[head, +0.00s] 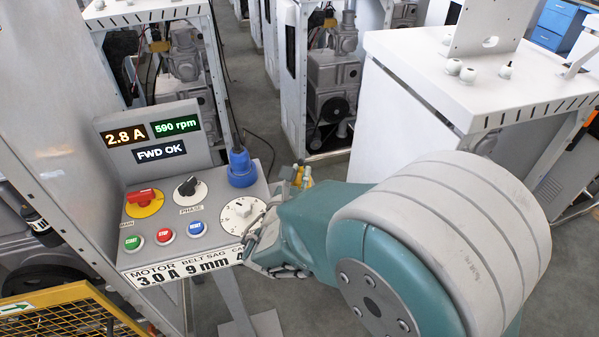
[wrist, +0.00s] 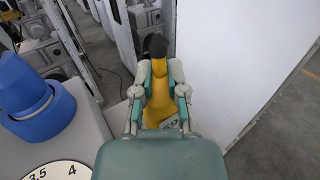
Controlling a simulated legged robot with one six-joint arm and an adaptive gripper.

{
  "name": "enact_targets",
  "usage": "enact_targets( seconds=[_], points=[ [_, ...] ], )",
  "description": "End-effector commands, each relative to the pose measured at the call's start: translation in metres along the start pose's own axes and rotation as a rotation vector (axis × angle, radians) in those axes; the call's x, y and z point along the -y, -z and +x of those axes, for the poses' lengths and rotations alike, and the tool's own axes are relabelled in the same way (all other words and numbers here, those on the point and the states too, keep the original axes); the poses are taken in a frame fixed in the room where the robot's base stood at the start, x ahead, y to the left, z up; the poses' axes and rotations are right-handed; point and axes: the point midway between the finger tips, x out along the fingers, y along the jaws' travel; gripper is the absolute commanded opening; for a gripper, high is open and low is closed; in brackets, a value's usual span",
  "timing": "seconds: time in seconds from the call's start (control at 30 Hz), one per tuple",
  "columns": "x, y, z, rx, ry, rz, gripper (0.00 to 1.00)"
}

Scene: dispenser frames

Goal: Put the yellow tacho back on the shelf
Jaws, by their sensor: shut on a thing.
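The yellow tacho (wrist: 159,102) has a black tip and a small display near its lower end, partly hidden by my gripper. My gripper (wrist: 160,72) is shut on it, with one finger on each side in the wrist view. The tacho is held in the air, just past the control panel's right edge. In the head view only a small yellow part of the tacho (head: 306,178) shows beyond my gripper (head: 290,185); my arm hides most of it. I cannot make out a shelf clearly in either view.
The control panel (head: 165,260) has knobs, buttons and a blue plug (head: 241,168), close to the left of my gripper. A white cabinet (head: 400,115) stands close on the right. Grey machines (head: 332,85) stand behind. A yellow mesh guard (head: 70,315) is at lower left.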

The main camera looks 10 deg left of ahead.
Motion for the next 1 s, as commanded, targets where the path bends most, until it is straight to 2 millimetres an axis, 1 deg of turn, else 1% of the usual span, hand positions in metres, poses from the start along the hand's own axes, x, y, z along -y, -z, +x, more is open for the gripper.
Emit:
enact_targets(
  seconds=[0.03,0.07,0.1,0.13,0.47,0.53,0.57,0.67,1.0],
  points=[
    [0.000,0.002,0.000,0.000,0.000,-0.001,0.00],
    [0.000,0.002,0.000,-0.001,0.000,-0.001,0.27],
    [0.000,0.002,0.000,-0.001,0.000,-0.001,0.44],
    [0.000,0.002,0.000,-0.001,0.000,-0.001,0.52],
    [-0.001,0.001,0.000,0.000,0.000,-0.001,0.52],
    [-0.001,-0.001,0.000,0.000,0.000,0.000,0.52],
    [-0.001,-0.001,-0.003,0.000,-0.002,-0.001,0.52],
    [-0.002,-0.001,-0.016,-0.001,-0.004,-0.001,0.52],
    [-0.002,-0.001,-0.085,-0.001,-0.006,-0.001,0.52]
  ],
)
